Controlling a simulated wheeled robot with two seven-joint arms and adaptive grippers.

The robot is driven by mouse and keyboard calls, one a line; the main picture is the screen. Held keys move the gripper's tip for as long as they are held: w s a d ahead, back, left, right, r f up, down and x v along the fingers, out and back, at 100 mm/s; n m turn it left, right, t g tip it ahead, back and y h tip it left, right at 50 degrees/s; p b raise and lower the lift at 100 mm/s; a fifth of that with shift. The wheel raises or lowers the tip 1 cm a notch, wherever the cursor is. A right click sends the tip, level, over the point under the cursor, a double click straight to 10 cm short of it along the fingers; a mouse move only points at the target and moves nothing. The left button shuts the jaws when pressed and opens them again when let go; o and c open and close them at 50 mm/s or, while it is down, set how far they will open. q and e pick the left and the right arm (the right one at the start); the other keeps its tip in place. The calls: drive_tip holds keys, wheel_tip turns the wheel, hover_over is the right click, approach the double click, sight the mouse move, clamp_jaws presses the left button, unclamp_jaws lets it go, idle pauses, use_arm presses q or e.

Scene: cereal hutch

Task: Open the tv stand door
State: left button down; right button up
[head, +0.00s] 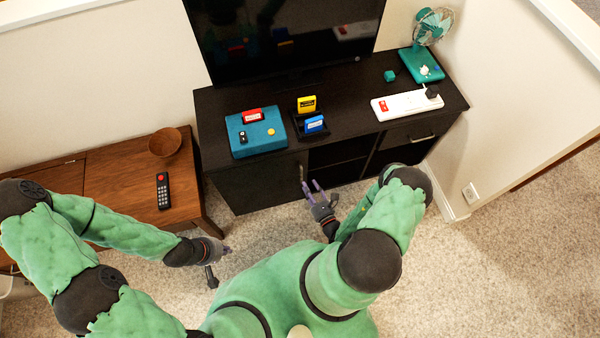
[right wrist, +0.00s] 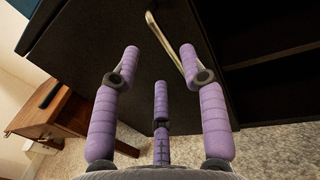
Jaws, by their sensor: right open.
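The dark tv stand (head: 350,140) stands against the wall. Its left door (head: 250,188) looks shut, and it fills much of the right wrist view (right wrist: 95,35). The door's metal handle (head: 301,173) is near the door's right edge; in the right wrist view the slanted bar (right wrist: 163,40) lies beyond and partly between the spread fingers. My right gripper (head: 317,188) is open and empty just in front of the handle, its purple fingers (right wrist: 159,62) pointing at the door. I see no clear contact. My left gripper (head: 224,250) hangs low over the carpet, left of the stand; its fingers are too small to read.
A wooden side table (head: 190,190) with a remote (head: 162,190) and bowl (head: 165,143) stands left of the stand. Open shelves (head: 335,175) and a drawer (head: 410,135) are right of the door. A television (head: 285,40) stands on top. Carpet in front is clear.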

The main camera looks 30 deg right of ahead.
drive_tip(key=w+b, duration=0.1)
drive_tip(key=w, duration=0.6)
drive_tip(key=shift+w+b, duration=0.35)
drive_tip(key=shift+d, duration=0.1)
clamp_jaws()
